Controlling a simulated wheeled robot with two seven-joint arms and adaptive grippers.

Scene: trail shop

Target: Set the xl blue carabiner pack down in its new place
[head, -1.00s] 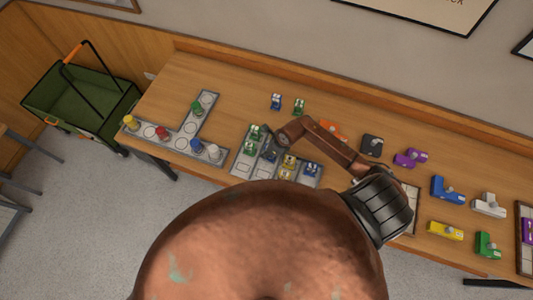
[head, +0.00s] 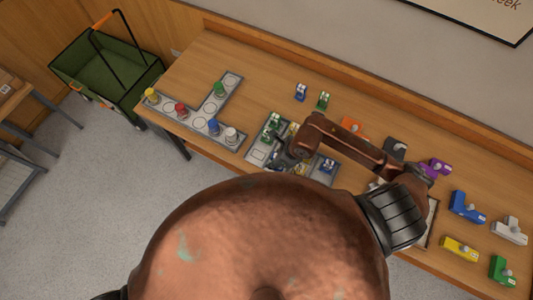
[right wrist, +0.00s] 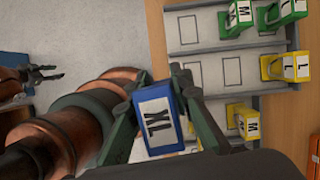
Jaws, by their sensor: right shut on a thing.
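The xl blue carabiner pack (right wrist: 158,118) is blue with a white XL label. My right gripper (right wrist: 165,115) is shut on it, with a finger on each side in the right wrist view. In the head view my right gripper (head: 283,160) is over the grey sectioned tray (head: 257,155), and the held pack is mostly hidden there. In the right wrist view the tray (right wrist: 205,45) has outlined cells, some empty. Whether the pack touches the tray cannot be told. My left gripper (right wrist: 45,73) appears at the left edge of the right wrist view, its fingers apart and empty.
Green M (right wrist: 238,18), green L (right wrist: 290,10), yellow L (right wrist: 292,67) and yellow M (right wrist: 243,122) packs stand near. A blue pack (head: 327,166) is at the tray's right. Blue (head: 300,92) and green (head: 323,100) packs stand behind.

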